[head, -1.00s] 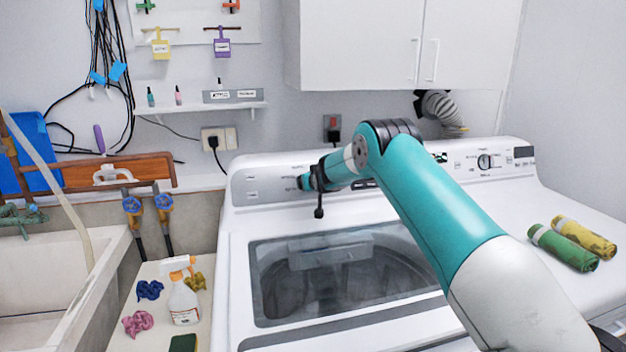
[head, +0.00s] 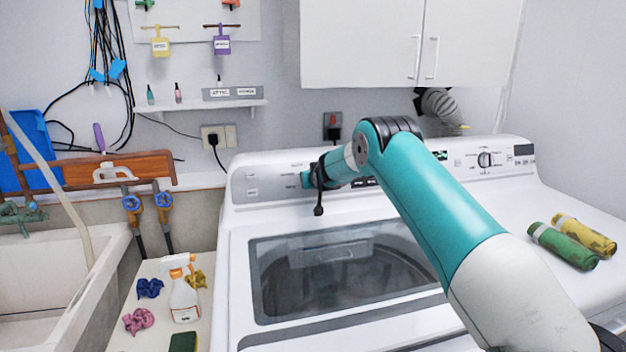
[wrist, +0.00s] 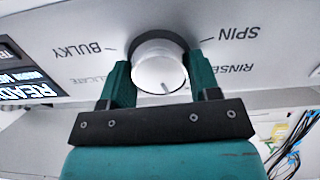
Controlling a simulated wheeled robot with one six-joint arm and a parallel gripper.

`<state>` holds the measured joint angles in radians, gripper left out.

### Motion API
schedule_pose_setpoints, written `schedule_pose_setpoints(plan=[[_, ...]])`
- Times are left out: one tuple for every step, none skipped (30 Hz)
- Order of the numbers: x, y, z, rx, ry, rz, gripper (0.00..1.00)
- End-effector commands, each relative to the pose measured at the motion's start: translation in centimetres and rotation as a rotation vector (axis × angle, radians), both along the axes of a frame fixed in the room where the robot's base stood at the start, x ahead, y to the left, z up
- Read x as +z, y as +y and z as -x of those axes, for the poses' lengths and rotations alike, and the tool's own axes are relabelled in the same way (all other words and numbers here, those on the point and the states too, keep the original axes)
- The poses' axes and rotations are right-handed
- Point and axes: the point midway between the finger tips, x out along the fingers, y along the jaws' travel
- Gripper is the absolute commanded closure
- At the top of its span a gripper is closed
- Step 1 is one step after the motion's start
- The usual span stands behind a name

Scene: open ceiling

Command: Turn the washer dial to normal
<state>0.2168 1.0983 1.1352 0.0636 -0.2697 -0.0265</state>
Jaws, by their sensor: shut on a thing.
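The washer (head: 238,290) is white with a glass lid and a grey control panel along its back. Its round white dial (wrist: 157,72) fills the middle of the wrist view, with a dark line on its face pointing down in that picture. Around it I read BULKY, SPIN, RINSE and a partly hidden DELICATE; no NORMAL label shows. My gripper (wrist: 160,68) has one dark green finger on each side of the dial and is shut on it. In the head view my gripper (head: 306,179) is at the panel, and the arm hides the dial.
A lit display (wrist: 28,85) sits beside the dial. A second machine (head: 500,205) with its own knob (head: 485,160) stands at the right, with green (head: 563,246) and yellow (head: 585,235) rolls on top. A spray bottle (head: 184,298) and a sink (head: 45,270) are at the left.

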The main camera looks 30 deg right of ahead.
Motion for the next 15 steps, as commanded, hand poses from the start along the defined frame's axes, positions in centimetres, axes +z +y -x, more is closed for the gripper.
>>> schedule_pose_setpoints(plan=[[-0.01,-0.01,0.0,-0.001,-0.001,-0.003,0.67],[-0.02,-0.01,0.0,-0.002,-0.001,-0.004,0.67],[-0.03,-0.01,0.01,-0.003,-0.003,-0.007,0.67],[-0.04,-0.01,0.0,-0.004,-0.004,-0.01,0.67],[-0.06,-0.02,0.0,-0.006,-0.005,-0.013,0.67],[-0.07,-0.02,0.0,-0.007,-0.006,-0.019,0.67],[-0.08,-0.03,0.0,-0.01,-0.008,-0.025,0.67],[-0.1,-0.04,0.0,-0.013,-0.011,-0.032,0.67],[-0.12,-0.04,0.0,-0.016,-0.014,-0.042,0.67],[-0.16,-0.05,-0.01,-0.02,-0.018,-0.051,0.67],[-0.2,-0.05,0.0,-0.024,-0.021,-0.063,0.67],[-0.28,-0.07,0.01,-0.031,-0.025,-0.08,0.67],[-0.34,-0.08,0.01,-0.037,-0.03,-0.096,0.67],[-0.4,-0.09,0.02,-0.043,-0.034,-0.112,0.67],[-0.43,-0.11,0.01,-0.053,-0.042,-0.138,0.67]])
